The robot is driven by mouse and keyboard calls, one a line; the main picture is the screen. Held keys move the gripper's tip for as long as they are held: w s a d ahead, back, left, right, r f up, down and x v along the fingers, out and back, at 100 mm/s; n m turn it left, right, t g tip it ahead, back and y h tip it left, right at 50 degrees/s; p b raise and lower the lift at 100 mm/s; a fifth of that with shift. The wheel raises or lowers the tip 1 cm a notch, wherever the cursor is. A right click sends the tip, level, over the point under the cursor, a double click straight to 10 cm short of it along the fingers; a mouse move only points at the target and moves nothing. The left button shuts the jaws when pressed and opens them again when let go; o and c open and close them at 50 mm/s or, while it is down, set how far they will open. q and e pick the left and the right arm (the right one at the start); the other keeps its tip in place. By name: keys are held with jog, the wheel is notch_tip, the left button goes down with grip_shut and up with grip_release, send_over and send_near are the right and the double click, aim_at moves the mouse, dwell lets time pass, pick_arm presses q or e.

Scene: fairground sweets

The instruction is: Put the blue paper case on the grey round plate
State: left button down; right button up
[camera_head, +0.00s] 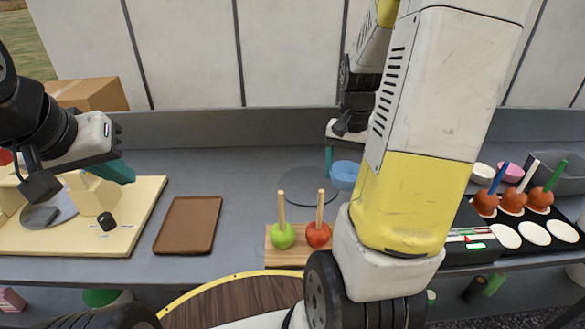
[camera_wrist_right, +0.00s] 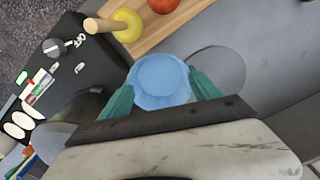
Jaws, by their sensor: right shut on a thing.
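The blue paper case (camera_head: 344,175) is between the teal fingers of my right gripper (camera_head: 341,163), just right of the grey round plate. In the right wrist view, the blue paper case (camera_wrist_right: 160,80) is gripped between both fingers of my right gripper (camera_wrist_right: 161,88). The grey round plate (camera_head: 306,183) lies empty on the counter; it also shows in the right wrist view (camera_wrist_right: 222,66), beside the case. Whether the case touches the counter is unclear. My right arm hides part of the area right of the case. My left gripper (camera_head: 118,171) is at the left, above a cream board; its finger opening is unclear.
A wooden board (camera_head: 287,259) with a green and a red apple on sticks stands in front of the plate. A brown tray (camera_head: 188,225) lies left.

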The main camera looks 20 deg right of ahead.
notch_tip(320, 180, down, 6)
jog(key=shift+f, duration=0.2)
send_over(309, 184)
jog(key=shift+w+f, duration=0.1)
jog(key=shift+f, duration=2.5)
jog(key=shift+f, duration=0.15)
jog(key=o, duration=1.3)
